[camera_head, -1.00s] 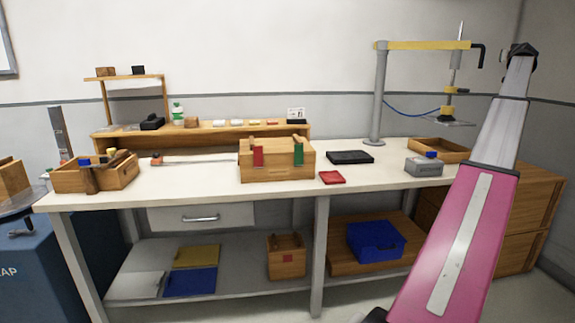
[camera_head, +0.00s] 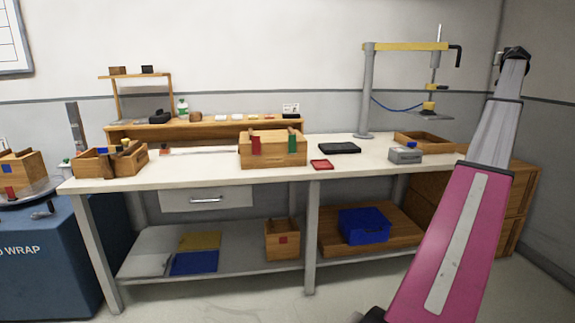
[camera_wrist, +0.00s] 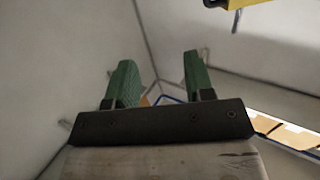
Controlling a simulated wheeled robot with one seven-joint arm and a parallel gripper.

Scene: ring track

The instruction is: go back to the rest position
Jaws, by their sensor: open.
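My gripper (camera_wrist: 157,85) shows in the wrist view with two green fingers standing apart. Nothing is between them, and walls lie behind. In the head view my pink and grey arm rises along the right side, and its top end is dark. The fingers cannot be made out in that view. My gripper is up in the air and touches nothing that I can see.
A white workbench (camera_head: 185,172) carries a wooden box (camera_head: 272,158), a red tray (camera_head: 322,164), a black tray (camera_head: 340,148) and a grey box (camera_head: 405,155). A post with a yellow arm (camera_head: 405,46) stands at the back right. Floor is clear in front.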

